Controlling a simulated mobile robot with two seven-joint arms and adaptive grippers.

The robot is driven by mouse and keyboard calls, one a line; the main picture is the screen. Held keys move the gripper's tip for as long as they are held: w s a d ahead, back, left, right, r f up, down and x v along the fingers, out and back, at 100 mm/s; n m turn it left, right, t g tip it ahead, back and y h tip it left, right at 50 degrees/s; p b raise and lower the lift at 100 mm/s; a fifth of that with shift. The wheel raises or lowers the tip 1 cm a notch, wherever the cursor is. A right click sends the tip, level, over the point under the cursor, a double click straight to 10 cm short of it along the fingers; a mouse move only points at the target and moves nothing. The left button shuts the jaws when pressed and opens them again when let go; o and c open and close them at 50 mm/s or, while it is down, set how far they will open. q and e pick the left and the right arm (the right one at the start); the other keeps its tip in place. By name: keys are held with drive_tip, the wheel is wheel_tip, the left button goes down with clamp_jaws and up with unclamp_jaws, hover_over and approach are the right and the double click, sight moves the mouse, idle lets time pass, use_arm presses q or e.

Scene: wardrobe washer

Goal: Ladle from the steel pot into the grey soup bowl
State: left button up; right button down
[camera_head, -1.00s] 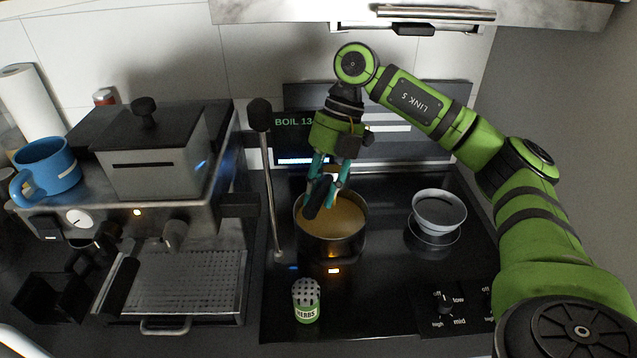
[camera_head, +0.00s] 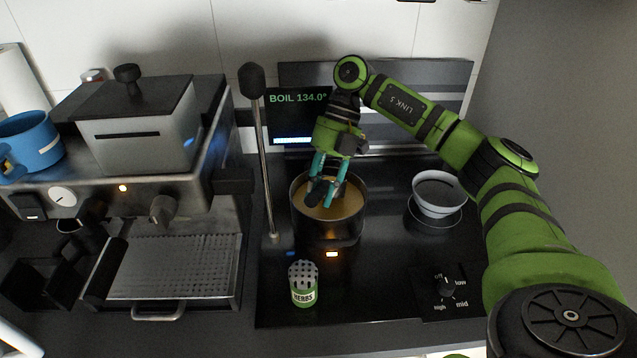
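The steel pot (camera_head: 328,231) stands on the black cooktop with yellow-brown soup (camera_head: 345,207) in it. The grey soup bowl (camera_head: 438,191) stands upright to the right of the pot. My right gripper (camera_head: 325,188) points down over the pot, its teal fingers reaching to the level of the pot opening. Dark shapes at and between the fingertips hang over the soup. I cannot tell whether they are finger pads or a ladle handle. No ladle bowl shows clearly. My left gripper is not in view.
A herbs shaker (camera_head: 303,284) stands in front of the pot. A black-topped metal rod (camera_head: 266,165) rises left of it. A coffee machine (camera_head: 175,222) with a blue mug (camera_head: 30,140) fills the left. A display (camera_head: 298,115) reads BOIL. Bare cooktop lies between shaker and knob (camera_head: 446,287).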

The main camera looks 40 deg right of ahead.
drive_tip(key=shift+f+b, duration=0.9)
drive_tip(key=shift+f, duration=1.45)
drive_tip(key=shift+w+d, duration=0.15)
drive_tip(key=shift+w, duration=0.05)
drive_tip(key=shift+w+d, duration=0.2)
